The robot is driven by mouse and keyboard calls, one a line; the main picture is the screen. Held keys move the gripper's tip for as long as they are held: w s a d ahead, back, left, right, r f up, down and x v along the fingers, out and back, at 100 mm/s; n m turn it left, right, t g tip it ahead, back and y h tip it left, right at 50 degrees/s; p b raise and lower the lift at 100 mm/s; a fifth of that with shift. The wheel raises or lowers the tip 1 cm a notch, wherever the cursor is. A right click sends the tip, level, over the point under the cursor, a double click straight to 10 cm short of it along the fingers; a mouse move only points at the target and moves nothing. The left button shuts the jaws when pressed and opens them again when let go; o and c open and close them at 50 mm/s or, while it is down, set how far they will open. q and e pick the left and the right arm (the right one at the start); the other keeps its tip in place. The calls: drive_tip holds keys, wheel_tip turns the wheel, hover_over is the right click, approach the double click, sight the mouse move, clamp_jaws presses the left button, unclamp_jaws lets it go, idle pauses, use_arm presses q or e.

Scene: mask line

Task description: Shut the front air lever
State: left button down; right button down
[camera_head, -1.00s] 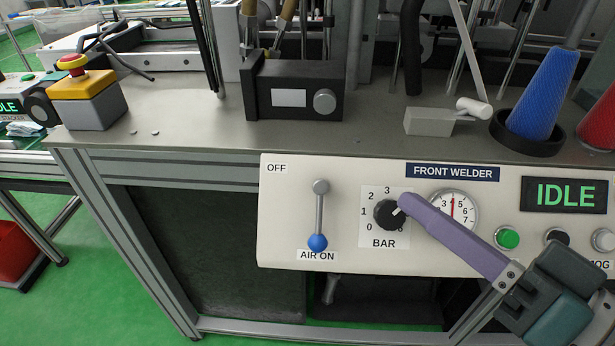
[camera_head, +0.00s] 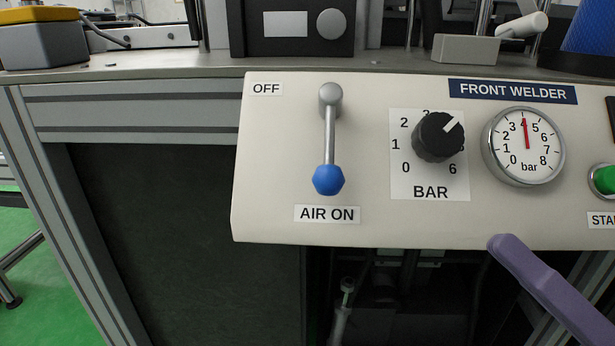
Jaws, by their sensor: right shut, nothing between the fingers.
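The front air lever (camera_head: 329,140) is a grey metal arm with a blue knob, mounted on the white front welder panel (camera_head: 270,205). It hangs straight down, with its knob just above the "AIR ON" label (camera_head: 327,214). The "OFF" label (camera_head: 265,89) is at the panel's upper left. The purple finger of my right gripper (camera_head: 512,250) shows at the lower right, just below the panel's bottom edge, to the right of the lever and apart from it. The gripper is shut with nothing in it; its body is out of view. My left gripper is not in view.
A black pressure knob (camera_head: 438,137) and a round gauge (camera_head: 524,146) reading about 4 bar sit right of the lever. A green button (camera_head: 604,180) is at the right edge. A black box (camera_head: 290,45) stands on the bench above. Space before the lever is clear.

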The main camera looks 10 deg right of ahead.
sight(365, 175)
drive_tip(key=shift+r, duration=0.1)
drive_tip(key=x, duration=1)
drive_tip(key=shift+w+a+f, duration=0.15)
drive_tip(key=shift+w+a, duration=0.15)
drive_tip(key=shift+a, duration=0.3)
drive_tip(key=shift+w+a+f, duration=0.15)
drive_tip(key=shift+w+a, duration=0.15)
drive_tip(key=shift+a, duration=0.3)
drive_tip(key=shift+w+a+b, duration=0.25)
drive_tip(key=shift+a+b, duration=0.1)
drive_tip(key=shift+a, duration=0.3)
drive_tip(key=shift+f, duration=0.1)
drive_tip(key=shift+a+m+t+h+b, duration=0.2)
drive_tip(key=shift+m+t+h+b, duration=0.1)
drive_tip(key=shift+m+t+h, duration=0.15)
